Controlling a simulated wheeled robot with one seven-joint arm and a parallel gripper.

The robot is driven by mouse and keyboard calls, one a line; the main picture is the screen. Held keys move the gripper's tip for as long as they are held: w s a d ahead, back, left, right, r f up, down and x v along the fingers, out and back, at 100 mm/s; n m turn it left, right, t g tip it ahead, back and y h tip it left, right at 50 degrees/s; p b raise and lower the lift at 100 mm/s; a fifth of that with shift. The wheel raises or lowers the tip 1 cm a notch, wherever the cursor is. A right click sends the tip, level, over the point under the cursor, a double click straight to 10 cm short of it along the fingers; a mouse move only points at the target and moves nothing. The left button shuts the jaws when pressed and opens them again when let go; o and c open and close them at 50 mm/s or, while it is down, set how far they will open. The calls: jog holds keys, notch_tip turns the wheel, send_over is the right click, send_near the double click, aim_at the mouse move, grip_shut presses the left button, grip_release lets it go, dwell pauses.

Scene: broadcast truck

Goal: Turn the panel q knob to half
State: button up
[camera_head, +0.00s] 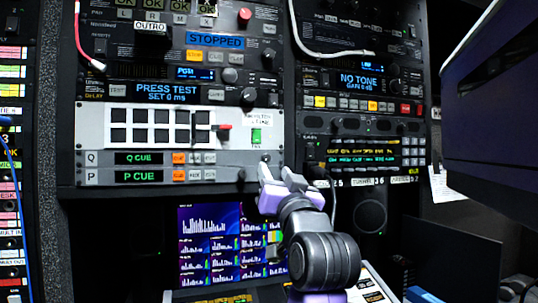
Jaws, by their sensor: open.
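The Q panel (138,158) is a grey strip with a green "Q CUE" display and a row of small buttons, one lit orange. A small dark round shape shows at the strip's right end, just above my fingertips; it is too small to tell whether it is the knob or how it is turned. My gripper (275,172) is open and empty, with its pale fingers pointing up at the right end of the Q and P strips. I cannot tell whether it touches the panel. My wrist and forearm rise from below.
The P panel (138,176) lies directly below, with a similar dark knob (242,175). Above is a white button panel (160,128) with a red-tipped lever (223,127). A lit monitor (210,245) is below, and a large dark screen (490,115) juts in at right.

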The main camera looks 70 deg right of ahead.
aim_at(267, 158)
jog(key=shift+p+x, duration=2.2)
jog(key=shift+x, duration=1.2)
grip_shut()
